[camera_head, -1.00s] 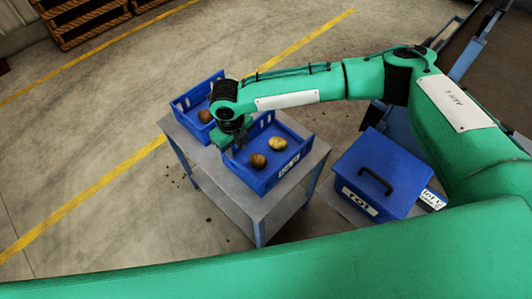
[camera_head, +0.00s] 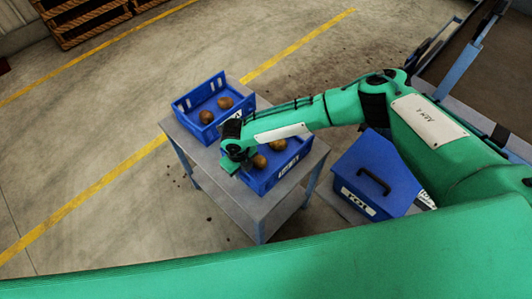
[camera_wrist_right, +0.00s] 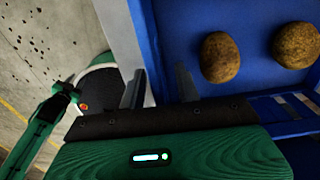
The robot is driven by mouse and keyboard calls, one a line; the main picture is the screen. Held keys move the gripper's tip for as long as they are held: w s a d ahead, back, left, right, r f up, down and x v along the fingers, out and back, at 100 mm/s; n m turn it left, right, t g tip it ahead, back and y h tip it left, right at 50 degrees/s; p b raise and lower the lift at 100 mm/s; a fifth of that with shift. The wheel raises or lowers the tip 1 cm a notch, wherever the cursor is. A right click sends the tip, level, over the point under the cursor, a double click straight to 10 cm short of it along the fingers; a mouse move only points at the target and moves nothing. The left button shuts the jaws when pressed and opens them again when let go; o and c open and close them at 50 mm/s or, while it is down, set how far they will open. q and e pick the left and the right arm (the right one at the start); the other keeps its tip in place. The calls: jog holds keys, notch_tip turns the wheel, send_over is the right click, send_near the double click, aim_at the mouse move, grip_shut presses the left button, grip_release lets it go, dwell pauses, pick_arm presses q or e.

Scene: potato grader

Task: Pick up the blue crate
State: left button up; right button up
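Two blue crates stand on a grey table in the head view. The near blue crate (camera_head: 263,184) has a white label on its front and holds two potatoes (camera_head: 278,145). The far blue crate (camera_head: 183,107) also holds two potatoes (camera_head: 224,103). My right gripper (camera_head: 233,165) is at the left wall of the near crate. In the right wrist view its two fingers (camera_wrist_right: 160,88) are apart, with the crate's blue wall (camera_wrist_right: 152,45) showing between them. Contact with the wall cannot be told. The arm hides part of the near crate. My left gripper is not in view.
The grey table (camera_head: 250,208) has a narrow bare front strip. A blue lidded box (camera_head: 375,165) with a black handle stands to the right of it. Wooden crates (camera_head: 85,17) are at the back left. The floor left of the table is clear.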

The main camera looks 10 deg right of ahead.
grip_shut()
jog(key=shift+r, duration=0.15)
